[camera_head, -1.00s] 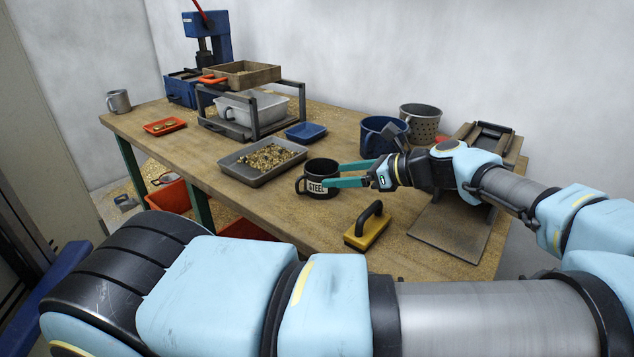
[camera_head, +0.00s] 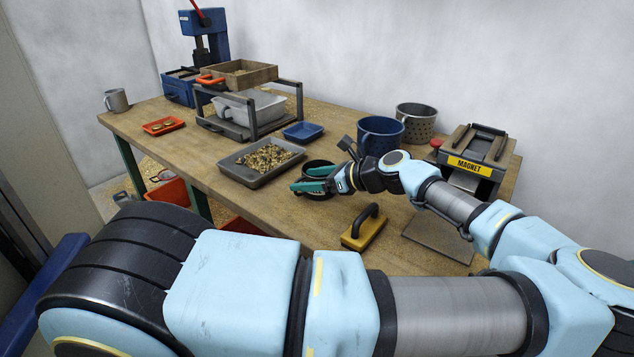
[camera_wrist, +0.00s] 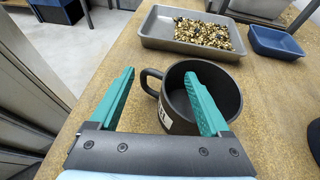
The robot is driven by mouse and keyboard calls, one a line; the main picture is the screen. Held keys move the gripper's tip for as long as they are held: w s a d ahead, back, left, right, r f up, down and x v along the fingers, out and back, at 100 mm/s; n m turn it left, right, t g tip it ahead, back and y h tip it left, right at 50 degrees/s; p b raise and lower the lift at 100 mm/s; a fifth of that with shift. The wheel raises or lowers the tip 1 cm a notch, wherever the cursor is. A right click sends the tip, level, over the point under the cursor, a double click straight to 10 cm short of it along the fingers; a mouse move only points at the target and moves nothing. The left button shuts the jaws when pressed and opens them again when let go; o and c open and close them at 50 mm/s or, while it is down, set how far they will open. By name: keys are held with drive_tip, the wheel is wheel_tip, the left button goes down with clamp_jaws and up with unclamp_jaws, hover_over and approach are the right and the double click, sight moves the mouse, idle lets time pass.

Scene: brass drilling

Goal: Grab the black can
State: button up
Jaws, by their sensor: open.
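The black can (camera_wrist: 228,90) is a wide, open-topped cup with a side handle and a white label, standing upright on the table. In the head view the can (camera_head: 318,163) is mostly hidden behind my gripper (camera_head: 299,179). In the wrist view my gripper (camera_wrist: 160,73) is open and empty. Its right finger reaches over or into the can's mouth. Its left finger is outside the can, and the handle lies between the fingers. I cannot tell whether a finger touches the can.
A grey tray of brass chips (camera_head: 262,160) lies just beyond the can. A yellow block with a black handle (camera_head: 364,228) is nearer. A blue mug (camera_head: 380,137), a perforated cup (camera_head: 416,122) and a magnet unit (camera_head: 474,162) stand right. The table's front edge is close.

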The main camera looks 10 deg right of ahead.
clamp_jaws()
idle(0.5)
drive_tip(key=shift+f, duration=0.1)
